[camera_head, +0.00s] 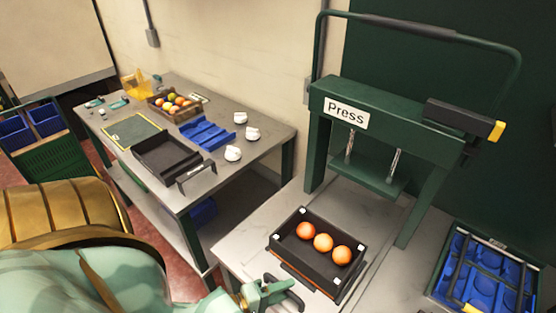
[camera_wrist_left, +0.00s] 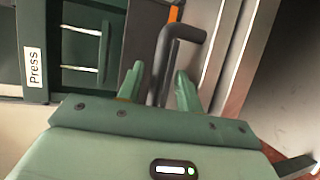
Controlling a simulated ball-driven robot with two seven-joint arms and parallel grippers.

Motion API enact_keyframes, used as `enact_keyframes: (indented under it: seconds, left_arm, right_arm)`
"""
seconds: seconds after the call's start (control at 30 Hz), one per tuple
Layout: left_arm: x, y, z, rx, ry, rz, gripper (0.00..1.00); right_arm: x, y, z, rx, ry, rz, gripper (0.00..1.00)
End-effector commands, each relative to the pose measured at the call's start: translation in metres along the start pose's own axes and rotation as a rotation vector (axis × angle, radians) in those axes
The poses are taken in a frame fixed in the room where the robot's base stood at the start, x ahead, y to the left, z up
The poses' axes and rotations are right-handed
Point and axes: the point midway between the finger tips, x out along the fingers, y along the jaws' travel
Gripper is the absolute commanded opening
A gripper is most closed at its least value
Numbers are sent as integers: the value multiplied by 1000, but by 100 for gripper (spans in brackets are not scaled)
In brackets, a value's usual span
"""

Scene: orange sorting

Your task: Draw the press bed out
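The green press (camera_head: 385,130) bears a "Press" label and also shows in the wrist view (camera_wrist_left: 90,45). A black tray (camera_head: 275,241) with three oranges (camera_head: 323,243) sits on the press bed (camera_head: 303,283), whose orange edge shows below it. Bed and tray stand out in front of the press plate (camera_head: 365,172). My left gripper (camera_head: 272,291) is at the bed's near left corner, by a black bent handle (camera_head: 292,299). In the left wrist view, the handle (camera_wrist_left: 166,62) passes between the open fingers of my left gripper (camera_wrist_left: 160,85), with gaps visible. My right gripper is out of view.
A side table (camera_head: 222,170) at the left holds a black tray, blue holder, white cups and a fruit crate (camera_head: 157,107). A blue sectioned crate (camera_head: 440,277) stands right of the press. Pale bench surface (camera_head: 245,250) is clear left of the bed.

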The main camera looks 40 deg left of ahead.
Motion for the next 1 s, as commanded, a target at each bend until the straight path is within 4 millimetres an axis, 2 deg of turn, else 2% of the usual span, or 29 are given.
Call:
enact_keyframes:
  seconds: [0.2, 0.33, 0.47, 0.8, 1.0]
  left_arm:
    - [-1, 0, 0, 0, 0, 1, 36]
    - [-13, 0, 0, 0, 0, -1, 36]
    - [-41, -2, 0, 1, -1, -4, 36]
    - [-131, -2, 0, 0, -1, -4, 36]
    - [-160, -2, 1, 0, 0, -2, 36]
  right_arm:
    - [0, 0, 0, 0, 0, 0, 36]
    - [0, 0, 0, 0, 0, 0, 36]
    - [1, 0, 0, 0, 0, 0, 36]
    - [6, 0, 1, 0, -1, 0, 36]
    - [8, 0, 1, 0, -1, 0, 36]
